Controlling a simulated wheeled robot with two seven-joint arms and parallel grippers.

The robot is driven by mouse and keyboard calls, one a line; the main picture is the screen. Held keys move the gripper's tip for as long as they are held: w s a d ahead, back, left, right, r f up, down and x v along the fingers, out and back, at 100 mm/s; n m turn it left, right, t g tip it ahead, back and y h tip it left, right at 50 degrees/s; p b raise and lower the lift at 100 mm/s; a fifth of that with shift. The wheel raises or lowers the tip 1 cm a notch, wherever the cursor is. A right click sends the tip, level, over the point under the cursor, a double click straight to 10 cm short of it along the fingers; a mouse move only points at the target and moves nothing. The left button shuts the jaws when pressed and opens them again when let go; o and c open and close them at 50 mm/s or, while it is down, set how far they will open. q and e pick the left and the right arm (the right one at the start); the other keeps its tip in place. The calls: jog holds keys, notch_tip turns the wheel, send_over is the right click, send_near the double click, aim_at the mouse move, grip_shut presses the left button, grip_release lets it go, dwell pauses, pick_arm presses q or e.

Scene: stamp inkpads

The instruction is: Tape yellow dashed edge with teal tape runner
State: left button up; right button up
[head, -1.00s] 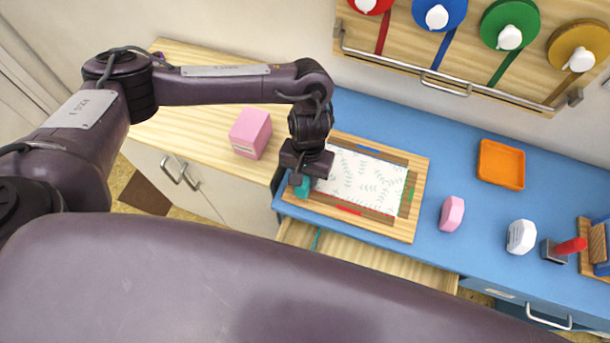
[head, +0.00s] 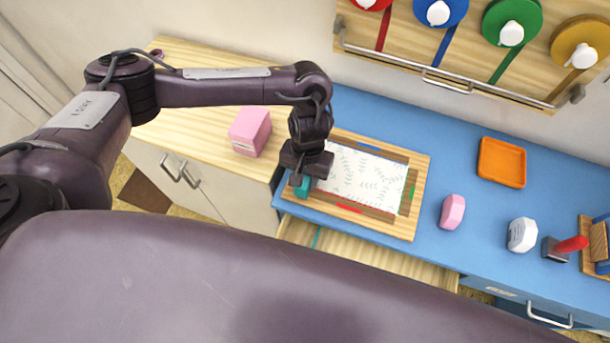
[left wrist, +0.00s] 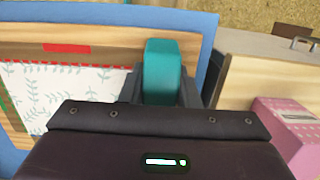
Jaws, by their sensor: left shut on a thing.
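The teal tape runner (head: 302,188) is in my left gripper (head: 303,179), at the left end of a wooden framed board (head: 427,175). In the left wrist view the runner (left wrist: 163,72) stands between the dark fingers of the gripper (left wrist: 160,88), over the board's wooden border. A white sheet with a leaf pattern (head: 360,180) lies in the board. Red, blue and green strips mark three of its sides. The yellow dashed edge does not show; the gripper covers much of the sheet's left side. My right gripper is out of view.
A pink box (head: 250,132) stands on the light wooden cabinet at left. On the blue table (head: 455,160) are an orange tray (head: 502,162), a pink block (head: 452,212), a white block (head: 522,235) and a red-handled stamp (head: 570,245). An open drawer (head: 370,262) sits below the board.

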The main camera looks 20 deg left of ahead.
pick_arm(q)
jog(key=shift+w, duration=0.1)
jog(key=shift+w+d, duration=0.1)
jog(key=shift+w, duration=1.75)
jog(key=shift+w+f+b, duration=0.1)
jog(key=shift+w+b, duration=0.5)
jog(key=shift+w, duration=0.4)
jog(key=shift+w+d+b, duration=0.1)
jog(key=shift+w+b, duration=0.2)
jog(key=shift+w, duration=2.65)
jog(key=shift+w+b, duration=0.15)
jog(key=shift+b, duration=0.2)
